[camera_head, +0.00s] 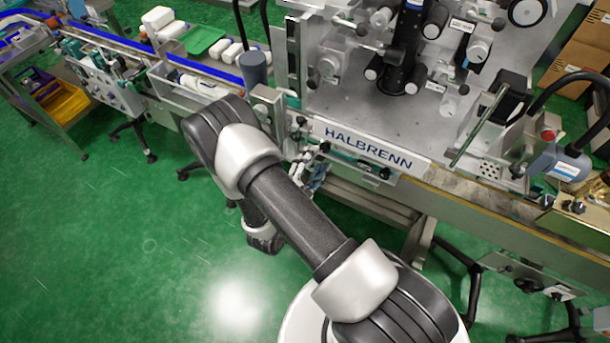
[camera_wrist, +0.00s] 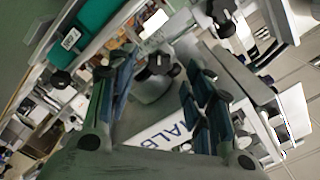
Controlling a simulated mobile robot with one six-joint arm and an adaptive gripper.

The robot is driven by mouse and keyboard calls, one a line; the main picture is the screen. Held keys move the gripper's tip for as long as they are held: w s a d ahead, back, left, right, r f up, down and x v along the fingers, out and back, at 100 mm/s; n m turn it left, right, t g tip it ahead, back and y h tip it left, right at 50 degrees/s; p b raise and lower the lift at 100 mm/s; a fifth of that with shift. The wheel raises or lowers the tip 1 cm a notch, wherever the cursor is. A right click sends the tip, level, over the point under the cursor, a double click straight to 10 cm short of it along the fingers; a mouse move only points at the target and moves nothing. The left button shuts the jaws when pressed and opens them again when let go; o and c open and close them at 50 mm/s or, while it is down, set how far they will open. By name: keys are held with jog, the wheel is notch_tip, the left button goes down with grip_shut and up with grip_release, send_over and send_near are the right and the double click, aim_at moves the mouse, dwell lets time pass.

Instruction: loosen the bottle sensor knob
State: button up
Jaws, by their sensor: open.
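My gripper (camera_wrist: 157,92) is open in the wrist view, with its two dark fingers spread left and right. A black lobed knob (camera_wrist: 158,68) shows in the gap between the fingertips, in front of a metal bracket. I cannot tell how far beyond the tips it is, and no touch shows. It looks like the sensor knob, but no label confirms this. Small black knobs (camera_head: 325,147) sit along that edge.
Another black knob (camera_wrist: 60,80) is at the left of the wrist view near a green part (camera_wrist: 98,25). In the head view a conveyor (camera_head: 470,200) runs along the front, and rollers fill the metal back panel. The green floor (camera_head: 130,230) at left is clear.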

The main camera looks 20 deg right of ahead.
jog(key=v, duration=0.7)
jog(key=shift+s, duration=0.2)
jog(key=shift+a+r, duration=0.1)
jog(key=shift+a, duration=0.05)
